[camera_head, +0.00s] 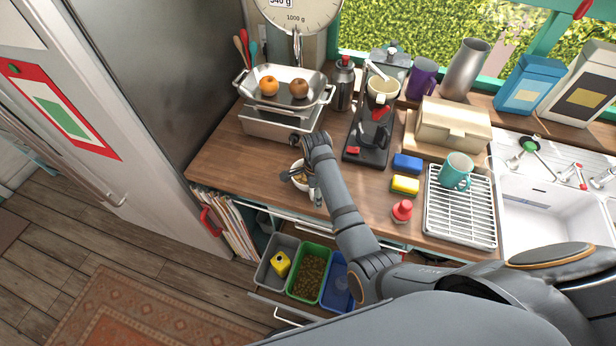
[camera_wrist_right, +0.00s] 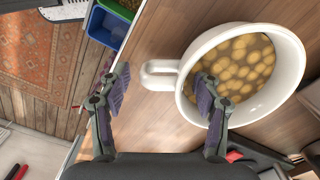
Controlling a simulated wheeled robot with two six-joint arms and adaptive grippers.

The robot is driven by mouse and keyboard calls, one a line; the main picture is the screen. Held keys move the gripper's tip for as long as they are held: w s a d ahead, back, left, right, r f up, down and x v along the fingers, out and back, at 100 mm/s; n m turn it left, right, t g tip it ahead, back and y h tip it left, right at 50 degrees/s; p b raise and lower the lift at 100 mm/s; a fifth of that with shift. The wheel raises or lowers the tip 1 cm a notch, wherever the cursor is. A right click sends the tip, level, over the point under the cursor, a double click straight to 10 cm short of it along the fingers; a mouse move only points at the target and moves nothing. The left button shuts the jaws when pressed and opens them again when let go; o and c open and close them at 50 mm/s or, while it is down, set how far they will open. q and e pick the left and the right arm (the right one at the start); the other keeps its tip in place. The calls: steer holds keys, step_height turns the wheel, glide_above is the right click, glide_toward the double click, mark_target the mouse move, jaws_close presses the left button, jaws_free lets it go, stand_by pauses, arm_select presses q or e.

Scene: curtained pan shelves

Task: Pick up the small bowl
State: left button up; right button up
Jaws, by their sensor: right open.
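The small bowl (camera_head: 299,183) is white with a side handle and stands on the wooden counter near its front edge. In the right wrist view the bowl (camera_wrist_right: 290,62) holds a broth with many round yellowish pieces. My right gripper (camera_head: 304,184) is over the bowl and partly hides it in the head view. In the wrist view the gripper (camera_wrist_right: 162,90) is open, with the handle between its fingers. One finger overlaps the bowl's opening and the other is outside, beyond the handle. I cannot tell whether either finger touches it. My left gripper is not in view.
A scale (camera_head: 285,122) with fruit in its pan stands behind the bowl. A coffee maker (camera_head: 367,135) stands to its right, with sponges (camera_head: 405,184) and a red-knobbed object (camera_head: 402,211) further right. An open drawer with bins (camera_head: 312,272) lies below the counter edge.

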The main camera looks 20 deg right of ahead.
jaws_close()
steer(key=shift+r, duration=0.1)
stand_by(0.3)
